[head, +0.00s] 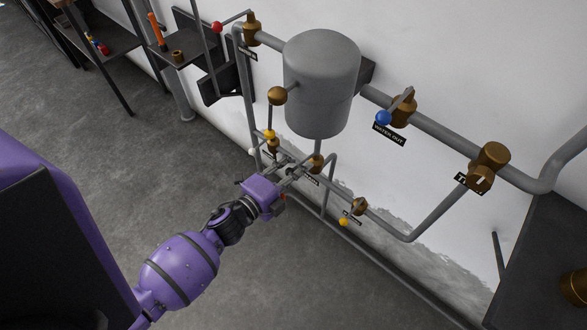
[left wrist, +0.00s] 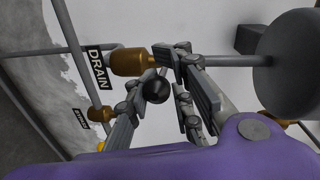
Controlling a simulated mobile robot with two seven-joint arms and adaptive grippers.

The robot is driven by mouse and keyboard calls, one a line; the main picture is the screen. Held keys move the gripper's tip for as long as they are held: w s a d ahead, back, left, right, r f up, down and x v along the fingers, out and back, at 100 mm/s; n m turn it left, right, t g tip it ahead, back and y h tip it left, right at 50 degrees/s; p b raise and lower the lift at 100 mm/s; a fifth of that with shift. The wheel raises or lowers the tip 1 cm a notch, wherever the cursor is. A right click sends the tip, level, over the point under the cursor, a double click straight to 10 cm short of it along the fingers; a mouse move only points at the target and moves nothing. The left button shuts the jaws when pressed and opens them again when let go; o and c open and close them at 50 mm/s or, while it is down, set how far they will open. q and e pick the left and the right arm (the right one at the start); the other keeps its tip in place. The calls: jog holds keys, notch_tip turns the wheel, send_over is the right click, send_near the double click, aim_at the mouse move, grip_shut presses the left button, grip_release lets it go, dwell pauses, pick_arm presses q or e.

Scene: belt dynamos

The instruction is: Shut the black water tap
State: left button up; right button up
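The black water tap shows in the left wrist view as a black ball knob (left wrist: 156,91) beside a brass valve body (left wrist: 130,62) with a DRAIN label (left wrist: 98,67). In the head view the brass valve (head: 316,162) sits on the pipe below the grey tank, and the black knob cannot be made out behind my gripper. My left gripper (head: 289,168) is at this valve. In the left wrist view its fingers (left wrist: 160,105) are apart, with the knob between or just beyond them; contact cannot be told. My right gripper is not in view.
The grey tank (head: 320,85) hangs above on the wall. Taps with red (head: 217,27), blue (head: 383,118) and yellow (head: 343,222) knobs stand on nearby pipes. A shelf (head: 178,58) is at the upper left. The floor at the left is clear.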

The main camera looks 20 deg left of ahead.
pick_arm(q)
jog(key=o, duration=0.4)
jog(key=shift+w+d+r, duration=0.1)
jog(key=shift+r, duration=0.35)
jog(key=shift+f, duration=0.2)
jog(key=shift+s+a+f, duration=0.1)
jog(key=shift+s+a, duration=0.1)
jog(key=shift+s, duration=0.1)
jog(key=v, duration=1.1)
jog(key=shift+s, duration=0.3)
